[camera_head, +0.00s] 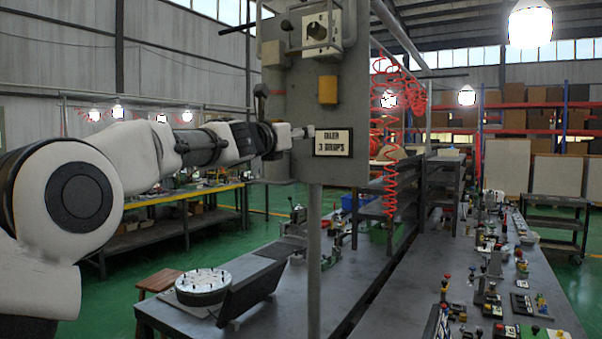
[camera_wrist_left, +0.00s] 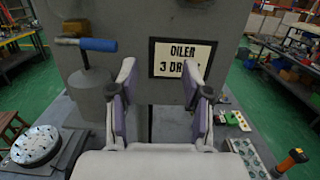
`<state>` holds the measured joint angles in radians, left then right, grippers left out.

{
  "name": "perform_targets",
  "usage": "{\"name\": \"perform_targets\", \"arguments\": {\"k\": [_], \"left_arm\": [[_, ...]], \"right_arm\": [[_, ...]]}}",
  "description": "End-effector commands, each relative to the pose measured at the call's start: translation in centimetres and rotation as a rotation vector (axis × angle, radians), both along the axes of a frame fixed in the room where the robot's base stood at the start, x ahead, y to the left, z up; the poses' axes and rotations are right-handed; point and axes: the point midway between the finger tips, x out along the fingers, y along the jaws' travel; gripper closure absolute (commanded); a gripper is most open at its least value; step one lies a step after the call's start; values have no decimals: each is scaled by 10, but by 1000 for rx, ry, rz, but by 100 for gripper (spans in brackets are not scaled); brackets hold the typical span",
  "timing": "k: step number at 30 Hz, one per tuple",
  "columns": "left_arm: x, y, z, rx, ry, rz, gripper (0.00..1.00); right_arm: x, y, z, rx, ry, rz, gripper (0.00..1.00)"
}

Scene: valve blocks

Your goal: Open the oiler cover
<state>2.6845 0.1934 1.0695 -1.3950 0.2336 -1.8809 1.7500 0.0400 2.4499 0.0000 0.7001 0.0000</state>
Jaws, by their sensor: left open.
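A grey upright panel (camera_head: 300,95) carries a framed sign reading "OILER 3 DROPS" (camera_head: 333,142), which also shows in the left wrist view (camera_wrist_left: 183,58). In the left wrist view, a grey rounded cup-like part (camera_wrist_left: 88,97), apparently the oiler, stands left of the fingers, with a thin rod and a blue-handled lever (camera_wrist_left: 98,44) above it. I cannot make out its cover clearly. My left gripper (camera_head: 304,132) is in front of the panel, just left of the sign. Its fingers (camera_wrist_left: 160,88) are spread and empty, with the left finger close beside the cup. My right gripper is not in view.
A yellow block (camera_head: 327,90) and a square flange with a round port (camera_head: 318,32) sit higher on the panel. A post (camera_head: 314,250) supports it. Below is a grey workbench (camera_head: 365,285) with a round white plate (camera_head: 203,286). Red coiled hoses (camera_head: 391,130) hang to the right.

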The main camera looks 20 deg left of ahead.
Motion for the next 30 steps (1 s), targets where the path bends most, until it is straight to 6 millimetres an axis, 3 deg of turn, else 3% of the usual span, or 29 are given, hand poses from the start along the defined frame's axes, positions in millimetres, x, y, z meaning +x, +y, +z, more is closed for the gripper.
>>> {"name": "perform_targets", "arguments": {"k": [6,12,30], "left_arm": [[19,-6,-52,-7,73,-7,51],[28,-10,-81,-12,116,-11,51],[33,-10,-95,-14,136,-12,51]], "right_arm": [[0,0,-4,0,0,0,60],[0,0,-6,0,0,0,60],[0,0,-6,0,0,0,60]]}}
